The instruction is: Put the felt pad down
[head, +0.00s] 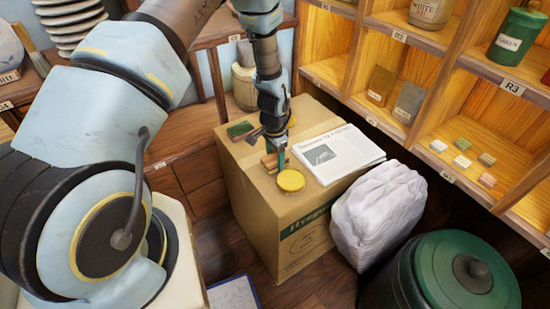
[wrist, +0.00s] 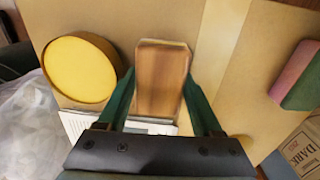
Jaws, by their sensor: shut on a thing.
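My gripper (head: 272,158) is over the top of a cardboard box (head: 247,190). In the wrist view my gripper (wrist: 163,105) is shut on a brown, wood-grained block (wrist: 162,75), held between its green fingers. The block shows small and brown in the head view (head: 269,162). I see no clear felt face on it, so I cannot tell for sure that it is the felt pad. I cannot tell whether its underside touches the box. A green-and-pink pad lies apart on the box, in the wrist view (wrist: 300,76) and head view (head: 240,129).
A round yellow-topped tin (head: 290,181) stands close beside the block. A folded newspaper (head: 338,153) covers the box's right side. A white sack (head: 378,214) and a green lidded bin (head: 440,275) stand right of the box. Wooden shelves (head: 420,140) rise behind.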

